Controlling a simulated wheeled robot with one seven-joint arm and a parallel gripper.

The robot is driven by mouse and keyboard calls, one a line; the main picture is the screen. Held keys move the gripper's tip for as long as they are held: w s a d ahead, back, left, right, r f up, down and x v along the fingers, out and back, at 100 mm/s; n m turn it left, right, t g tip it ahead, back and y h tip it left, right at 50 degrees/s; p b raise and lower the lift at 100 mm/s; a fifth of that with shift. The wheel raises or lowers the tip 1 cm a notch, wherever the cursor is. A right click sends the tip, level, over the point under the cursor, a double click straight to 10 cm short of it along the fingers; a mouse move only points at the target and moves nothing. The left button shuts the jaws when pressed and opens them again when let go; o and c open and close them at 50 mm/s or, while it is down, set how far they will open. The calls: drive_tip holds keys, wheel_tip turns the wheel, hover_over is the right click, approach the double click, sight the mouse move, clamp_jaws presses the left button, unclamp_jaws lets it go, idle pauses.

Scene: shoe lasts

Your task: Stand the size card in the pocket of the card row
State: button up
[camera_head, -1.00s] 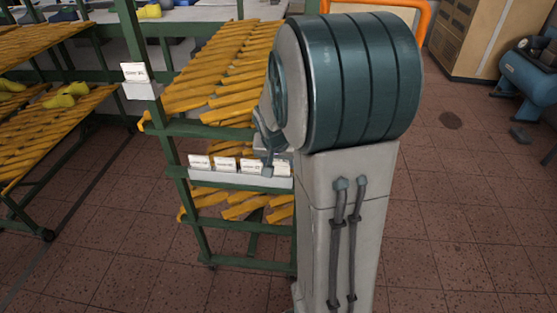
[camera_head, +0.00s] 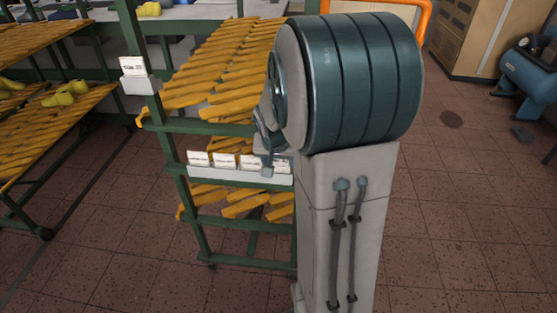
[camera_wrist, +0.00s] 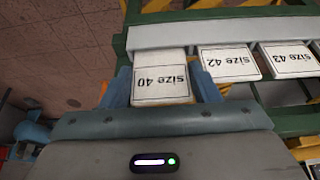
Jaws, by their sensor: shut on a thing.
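The size card (camera_wrist: 163,78), marked "size 40", is between the fingers of my gripper (camera_wrist: 163,88) in the wrist view, and the gripper is shut on it. Its print appears upside down there. The card's far edge meets the pale strip of the card row (camera_wrist: 220,32); I cannot tell how deep it sits in the pocket. In the head view my gripper (camera_head: 267,163) is at the right end of the card row (camera_head: 225,173), partly hidden by my arm.
Beside the held card stand the size 42 card (camera_wrist: 228,63) and the size 43 card (camera_wrist: 288,58). The green rack (camera_head: 190,210) has yellow slatted shelves (camera_head: 225,65) above and below the row. Another card (camera_head: 132,66) sits on a bracket at the left post.

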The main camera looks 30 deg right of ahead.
drive_tip(key=shift+f, duration=0.2)
drive_tip(key=shift+f+b, duration=0.4)
drive_tip(key=shift+b, duration=0.3)
drive_tip(key=o, duration=1.4)
drive_tip(key=shift+d, duration=0.1)
drive_tip(key=shift+a, duration=0.2)
drive_tip(key=shift+c, duration=0.5)
drive_tip(key=shift+o, duration=0.2)
drive_tip(key=shift+r, duration=0.1)
